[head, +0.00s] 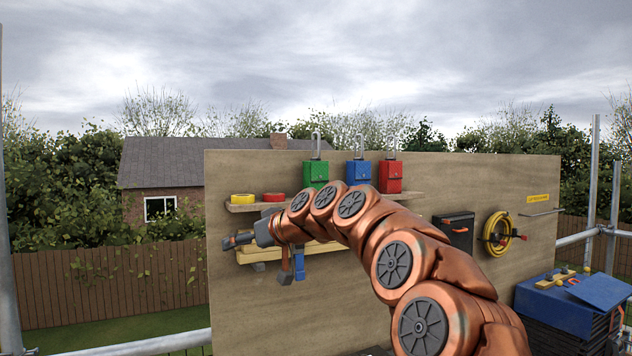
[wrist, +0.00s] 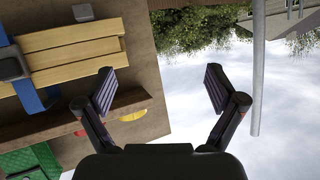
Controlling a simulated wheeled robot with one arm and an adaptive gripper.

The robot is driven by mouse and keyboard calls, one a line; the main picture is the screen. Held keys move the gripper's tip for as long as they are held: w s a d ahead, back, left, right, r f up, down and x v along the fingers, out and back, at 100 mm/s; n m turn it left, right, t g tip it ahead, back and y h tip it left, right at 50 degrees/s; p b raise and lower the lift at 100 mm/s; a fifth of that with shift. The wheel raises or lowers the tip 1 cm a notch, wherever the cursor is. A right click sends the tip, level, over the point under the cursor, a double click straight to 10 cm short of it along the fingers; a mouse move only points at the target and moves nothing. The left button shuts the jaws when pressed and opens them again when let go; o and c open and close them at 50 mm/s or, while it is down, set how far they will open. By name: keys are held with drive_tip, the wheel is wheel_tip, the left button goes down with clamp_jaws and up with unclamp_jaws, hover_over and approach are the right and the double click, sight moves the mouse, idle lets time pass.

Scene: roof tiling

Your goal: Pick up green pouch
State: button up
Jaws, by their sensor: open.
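The green pouch (head: 315,172) stands upright in the head view at the shelf on the wooden board, with a metal loop above it. In the wrist view the green pouch (wrist: 30,162) shows only partly, cut off at the lower left. My gripper (head: 232,241) is at the board's left edge, left of and below the pouch. In the wrist view my gripper (wrist: 160,88) is open with nothing between its fingers. It does not touch the pouch.
A blue pouch (head: 358,172) and a red pouch (head: 390,178) stand right of the green one. A yellow roll (head: 243,198) and a red roll (head: 273,197) lie on the shelf's left end. Yellow timber (wrist: 70,50) sits below the shelf. A scaffold pole (wrist: 258,70) passes beyond my fingers.

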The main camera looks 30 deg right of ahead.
drive_tip(key=w+d+r+m+t+h, duration=0.1)
drive_tip(key=w+d+r+t+h, duration=0.25)
drive_tip(key=d, duration=0.65)
drive_tip(key=m+t+h, duration=0.2)
approach(320, 181)
drive_tip(key=w, duration=0.5)
drive_tip(key=shift+f+p, duration=0.25)
drive_tip(key=shift+p, duration=0.1)
drive_tip(key=shift+w+p, duration=0.6)
drive_tip(key=shift+w, duration=0.6)
drive_tip(key=shift+w+d+r+p, duration=0.1)
drive_tip(key=shift+w+r+p, duration=0.05)
drive_tip(key=shift+w+p, duration=0.4)
drive_tip(key=shift+w+d+r+p, duration=0.1)
drive_tip(key=shift+w+d+p, duration=0.05)
drive_tip(key=shift+w+p, duration=0.45)
drive_tip(key=shift+w+d+p, duration=0.1)
drive_tip(key=shift+w+p, duration=0.35)
drive_tip(key=shift+w, duration=0.15)
drive_tip(key=shift+w+p, duration=0.5)
drive_tip(key=shift+w, duration=0.35)
drive_tip(key=c, duration=1.6)
